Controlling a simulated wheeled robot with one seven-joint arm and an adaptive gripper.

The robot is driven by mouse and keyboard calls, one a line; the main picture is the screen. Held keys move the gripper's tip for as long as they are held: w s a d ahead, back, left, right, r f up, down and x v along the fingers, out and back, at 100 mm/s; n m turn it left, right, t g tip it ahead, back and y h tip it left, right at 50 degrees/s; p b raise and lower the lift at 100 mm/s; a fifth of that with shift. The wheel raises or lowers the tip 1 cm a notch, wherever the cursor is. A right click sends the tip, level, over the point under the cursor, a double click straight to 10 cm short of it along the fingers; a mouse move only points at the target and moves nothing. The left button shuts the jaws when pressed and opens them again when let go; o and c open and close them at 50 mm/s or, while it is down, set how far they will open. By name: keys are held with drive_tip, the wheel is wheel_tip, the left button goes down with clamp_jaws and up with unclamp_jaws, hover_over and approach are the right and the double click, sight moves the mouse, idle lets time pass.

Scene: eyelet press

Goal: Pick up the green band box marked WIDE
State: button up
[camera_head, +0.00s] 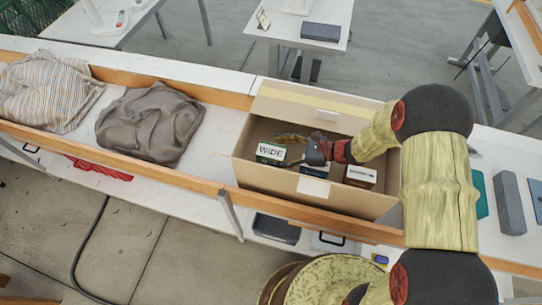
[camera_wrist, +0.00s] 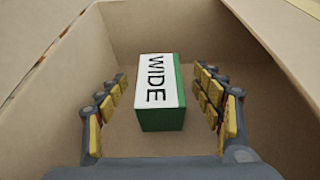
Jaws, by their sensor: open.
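The green band box marked WIDE (camera_head: 270,152) stands inside an open cardboard carton at its left end. It has a white top with black lettering and green sides. In the wrist view the WIDE box (camera_wrist: 158,92) lies between and ahead of the two fingers of my gripper (camera_wrist: 163,105), with clear gaps on both sides. My gripper (camera_head: 292,144) is open and empty, reaching down into the carton beside the box. The fingers are partly hidden by the wrist in the head view.
The cardboard carton (camera_head: 322,197) has raised walls and open flaps close around my gripper. Another box (camera_head: 360,175) stands at its right, and a dark blue box (camera_head: 315,170) in the middle. A grey cloth (camera_head: 150,125) and striped cloth (camera_head: 48,92) lie left on the bench.

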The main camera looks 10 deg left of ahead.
drive_tip(key=shift+a+f, duration=0.25)
drive_tip(key=shift+a, duration=0.3)
drive_tip(key=shift+c, duration=0.4)
drive_tip(key=c, duration=1.3)
